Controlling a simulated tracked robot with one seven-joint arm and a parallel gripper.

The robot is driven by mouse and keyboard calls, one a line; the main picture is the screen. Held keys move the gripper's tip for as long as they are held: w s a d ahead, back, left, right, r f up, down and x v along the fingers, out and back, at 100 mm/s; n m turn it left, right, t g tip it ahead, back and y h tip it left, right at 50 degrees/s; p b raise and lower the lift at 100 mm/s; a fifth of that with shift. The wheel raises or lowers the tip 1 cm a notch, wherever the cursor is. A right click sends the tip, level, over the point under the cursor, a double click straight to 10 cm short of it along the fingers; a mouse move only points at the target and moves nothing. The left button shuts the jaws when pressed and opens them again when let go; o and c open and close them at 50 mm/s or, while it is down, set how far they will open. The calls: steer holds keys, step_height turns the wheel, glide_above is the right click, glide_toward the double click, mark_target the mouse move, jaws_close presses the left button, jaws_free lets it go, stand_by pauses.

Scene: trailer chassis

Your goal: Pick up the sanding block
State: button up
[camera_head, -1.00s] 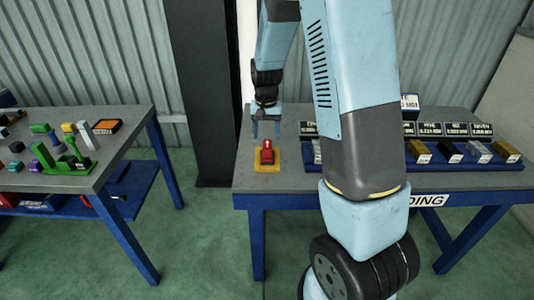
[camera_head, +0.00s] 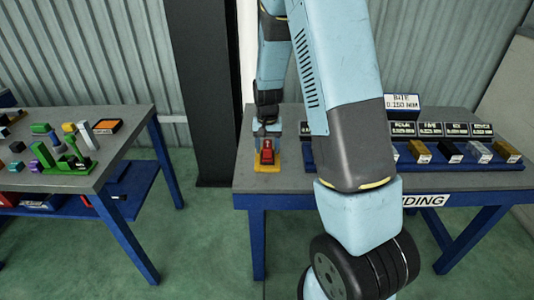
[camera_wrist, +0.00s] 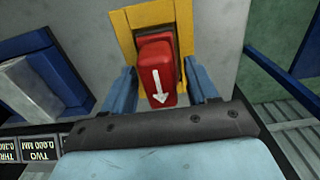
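My gripper (camera_head: 267,137) is at the block, pointing down. In the wrist view the red block (camera_wrist: 157,75) stands between my two blue fingers (camera_wrist: 162,88), with the yellow holder (camera_wrist: 122,25) around its base. The fingers are apart, one on each side, with a small gap showing beside the block.
A blue rack (camera_head: 430,168) with several small blocks and dark labels stands to the right on the same table. A separate table (camera_head: 85,180) at left holds several coloured objects. A dark post (camera_head: 205,90) stands behind the gap between the tables.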

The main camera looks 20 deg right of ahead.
mark_target(267, 144)
steer(key=c, duration=1)
jaws_close()
steer(key=shift+r, duration=0.15)
steer(key=shift+r, duration=0.3)
step_height(267, 144, up, 2)
steer(key=shift+r, duration=0.2)
steer(key=s+d+r, duration=0.3)
steer(key=s+r, duration=0.6)
steer(key=s, duration=0.4)
steer(key=shift+s+r, duration=0.35)
steer(key=shift+r, duration=0.05)
